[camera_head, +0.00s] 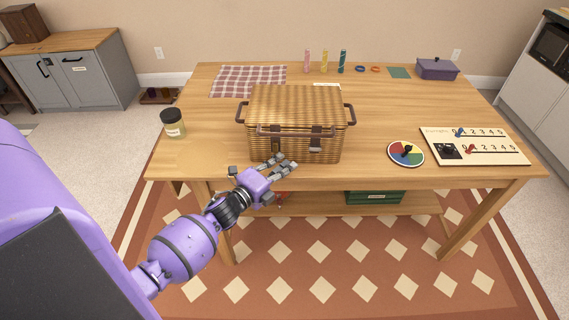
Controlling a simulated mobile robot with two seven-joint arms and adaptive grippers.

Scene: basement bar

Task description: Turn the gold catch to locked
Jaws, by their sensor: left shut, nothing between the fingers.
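A wicker basket (295,102) with a closed lid stands on the wooden table. Two dark-looking catches are on its front, a left catch (276,145) and a right catch (315,143). I cannot tell at this size which one is gold, or whether either is locked. My left gripper (287,161) is at the table's front edge, just in front of the basket's lower left front, below the left catch. It is shut and empty. I cannot tell whether it touches the basket. My right gripper is not in view.
A jar (172,123) stands left of the basket. A colour spinner (406,153) and a number board (475,147) lie to the right. A checked cloth (235,81), several bottles and a purple box (437,69) are at the back. A green crate (372,197) sits on the lower shelf.

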